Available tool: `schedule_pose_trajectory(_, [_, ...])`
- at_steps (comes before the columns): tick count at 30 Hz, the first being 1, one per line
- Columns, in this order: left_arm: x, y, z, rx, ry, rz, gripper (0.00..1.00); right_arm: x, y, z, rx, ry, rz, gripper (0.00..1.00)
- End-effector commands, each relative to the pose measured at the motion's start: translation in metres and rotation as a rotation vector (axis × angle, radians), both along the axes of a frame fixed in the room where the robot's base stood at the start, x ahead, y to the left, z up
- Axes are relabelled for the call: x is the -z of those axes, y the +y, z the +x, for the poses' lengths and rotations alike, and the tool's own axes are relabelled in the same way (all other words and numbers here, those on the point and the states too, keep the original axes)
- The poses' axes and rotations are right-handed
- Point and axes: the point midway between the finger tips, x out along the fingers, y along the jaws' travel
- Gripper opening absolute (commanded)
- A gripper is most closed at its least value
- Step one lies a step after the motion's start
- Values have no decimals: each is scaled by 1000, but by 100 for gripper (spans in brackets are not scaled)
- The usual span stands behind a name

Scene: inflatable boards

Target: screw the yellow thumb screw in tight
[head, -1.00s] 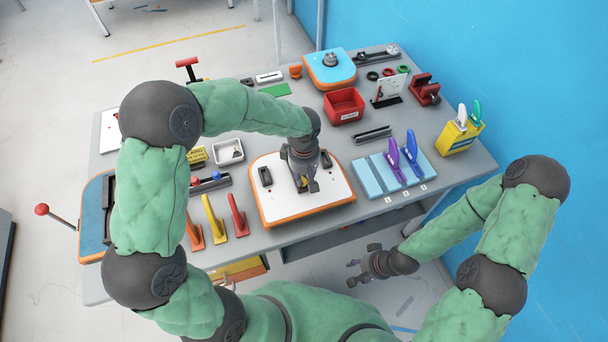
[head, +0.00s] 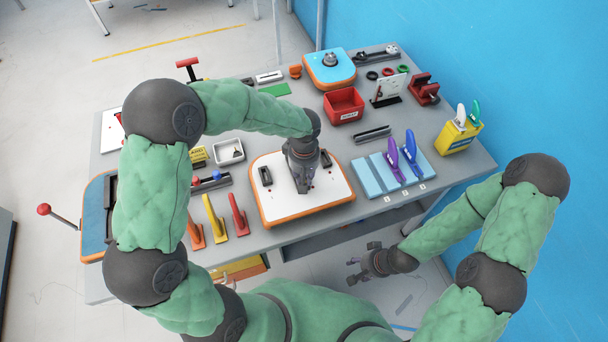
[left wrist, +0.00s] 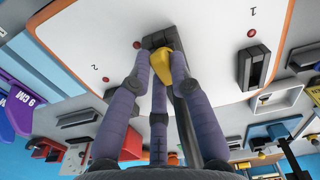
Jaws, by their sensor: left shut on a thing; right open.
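The yellow thumb screw (left wrist: 179,68) shows in the left wrist view between the fingers of my left gripper (left wrist: 163,72), which is shut on it. It sits at a dark block on the white board (head: 325,195) with the orange edge. In the head view my left gripper (head: 303,186) points down at the middle of this board and hides the screw. How deep the screw sits cannot be told. My right gripper (head: 362,267) is open and empty, low in front of the table, apart from the board.
A second dark block (left wrist: 257,66) stands near the mark 1 on the board. Red and yellow upright handles (head: 238,215) stand left of the board.

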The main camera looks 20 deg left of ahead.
Motion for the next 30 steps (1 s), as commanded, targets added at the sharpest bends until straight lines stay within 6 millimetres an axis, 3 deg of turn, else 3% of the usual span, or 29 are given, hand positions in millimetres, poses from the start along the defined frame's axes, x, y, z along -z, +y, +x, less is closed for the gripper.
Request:
schedule_pose_trajectory(4, [-1,0,0,16,-1,0,0,-1,0,0,0,0,0,48])
schedule_pose_trajectory(5, [-1,0,0,20,-1,0,26,-1,0,0,0,0,0,48])
schedule_pose_trajectory(7, [0,0,0,19,-1,0,46,-1,0,0,0,0,0,48])
schedule_pose_trajectory(8, [0,0,0,18,-1,0,48,-1,0,0,0,0,0,48])
schedule_pose_trajectory(20, [-5,0,1,18,-2,-1,48,-1,0,0,0,0,0,48])
schedule_pose_trajectory(23, [-16,0,1,17,-4,0,48,-1,0,0,0,0,0,48])
schedule_pose_trajectory(30, [-63,0,1,17,-6,-2,48,-1,0,0,0,0,0,48])
